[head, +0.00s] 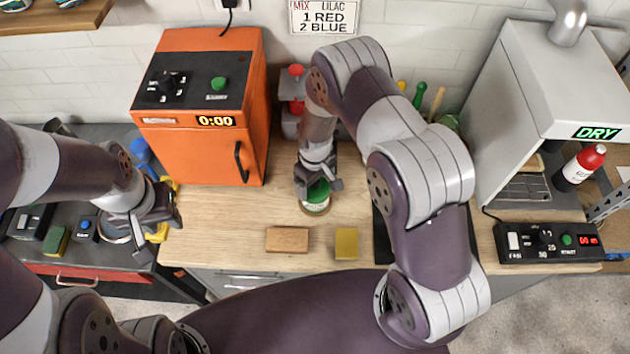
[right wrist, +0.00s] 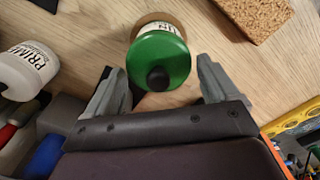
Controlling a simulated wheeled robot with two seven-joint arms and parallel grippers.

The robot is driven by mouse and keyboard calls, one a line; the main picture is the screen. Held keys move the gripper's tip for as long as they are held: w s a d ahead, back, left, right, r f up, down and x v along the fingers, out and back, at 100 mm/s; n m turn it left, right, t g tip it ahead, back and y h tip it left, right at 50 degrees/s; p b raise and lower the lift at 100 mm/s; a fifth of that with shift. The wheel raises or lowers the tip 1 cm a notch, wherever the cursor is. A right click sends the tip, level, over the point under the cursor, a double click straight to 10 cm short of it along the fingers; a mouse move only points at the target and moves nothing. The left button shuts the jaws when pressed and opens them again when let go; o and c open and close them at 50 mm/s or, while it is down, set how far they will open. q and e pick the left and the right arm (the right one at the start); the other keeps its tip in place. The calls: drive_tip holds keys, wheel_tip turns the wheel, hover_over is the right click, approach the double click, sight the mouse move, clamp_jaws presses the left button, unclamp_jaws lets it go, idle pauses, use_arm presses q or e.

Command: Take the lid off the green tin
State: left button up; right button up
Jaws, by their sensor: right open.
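The green tin (head: 316,207) stands upright on the wooden worktop, with a pale label around its side. Its green lid (right wrist: 160,57) is on top and has a black knob in the middle. My right gripper (head: 319,185) is above the tin, pointing down, and partly hides it in the head view. In the right wrist view my right gripper (right wrist: 156,72) is open, with one finger on each side of the lid and visible gaps. Whether a finger touches it I cannot tell. My left gripper (head: 160,235) is empty and looks open, far to the left.
A brown block (head: 287,239) and a yellow block (head: 346,243) lie in front of the tin. An orange oven (head: 200,105) stands behind left. A white primer bottle (right wrist: 25,70) is near the tin in the right wrist view. A control box (head: 548,242) sits at right.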

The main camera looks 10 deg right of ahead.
drive_tip(key=shift+w+a+f, duration=0.1)
drive_tip(key=shift+d, duration=0.2)
drive_tip(key=c, duration=1)
drive_tip(key=shift+s, duration=0.2)
drive_tip(key=c, duration=0.4)
